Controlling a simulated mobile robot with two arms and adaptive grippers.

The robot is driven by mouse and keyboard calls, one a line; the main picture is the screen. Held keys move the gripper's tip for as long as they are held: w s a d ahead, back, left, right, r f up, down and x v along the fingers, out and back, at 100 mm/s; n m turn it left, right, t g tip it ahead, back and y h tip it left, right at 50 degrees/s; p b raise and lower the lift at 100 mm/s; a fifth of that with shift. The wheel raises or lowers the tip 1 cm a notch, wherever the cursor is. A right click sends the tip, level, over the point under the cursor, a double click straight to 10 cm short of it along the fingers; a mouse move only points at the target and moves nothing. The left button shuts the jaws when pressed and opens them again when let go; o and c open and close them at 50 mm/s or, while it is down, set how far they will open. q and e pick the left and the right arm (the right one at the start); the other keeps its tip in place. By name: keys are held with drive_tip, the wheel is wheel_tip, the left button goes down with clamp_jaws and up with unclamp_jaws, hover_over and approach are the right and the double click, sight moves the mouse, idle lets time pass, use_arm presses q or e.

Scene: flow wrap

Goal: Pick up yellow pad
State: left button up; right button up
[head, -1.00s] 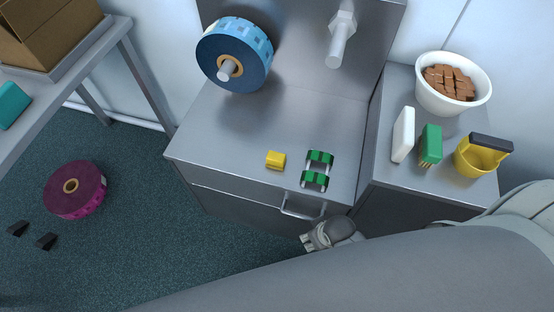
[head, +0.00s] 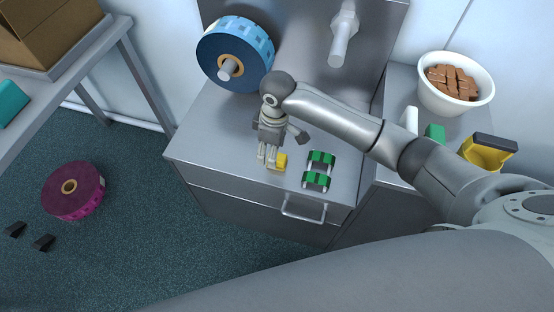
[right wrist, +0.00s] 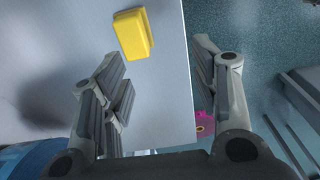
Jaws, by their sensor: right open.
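The yellow pad (head: 281,161) is a small block lying on the metal worktop, left of the green rollers. It also shows in the right wrist view (right wrist: 133,34), whole, near the top and ahead of the fingers. My right gripper (head: 268,158) reaches down over the worktop just left of the pad in the head view. In the right wrist view its fingers (right wrist: 158,95) are spread apart with nothing between them, and the pad lies beyond the left finger's side of the gap. The two black fingertips (head: 29,236) of my left gripper show at the lower left, apart, over the floor.
Two green rollers (head: 318,171) lie right of the pad. A blue film reel (head: 232,50) hangs on the machine behind. A white bowl (head: 455,82), a green block and a yellow holder (head: 487,152) stand on the right cabinet. A magenta reel (head: 72,190) is at the left. The worktop's front edge is close to the pad.

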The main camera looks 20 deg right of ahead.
wheel_tip(320, 180, up, 2)
drive_tip(key=w+d+h, duration=0.1)
drive_tip(key=w+d, duration=0.1)
drive_tip(key=d, duration=0.1)
hover_over(279, 155)
wheel_tip(279, 155, down, 5)
drive_tip(key=shift+s+a+f+b, duration=0.1)
drive_tip(key=shift+a+f+b, duration=0.1)
drive_tip(key=shift+f, duration=1.15)
drive_tip(key=shift+a+f+b, duration=0.15)
drive_tip(key=shift+f+b, duration=0.05)
drive_tip(key=shift+f, duration=1.15)
drive_tip(key=shift+c, duration=0.5)
drive_tip(key=c, duration=1)
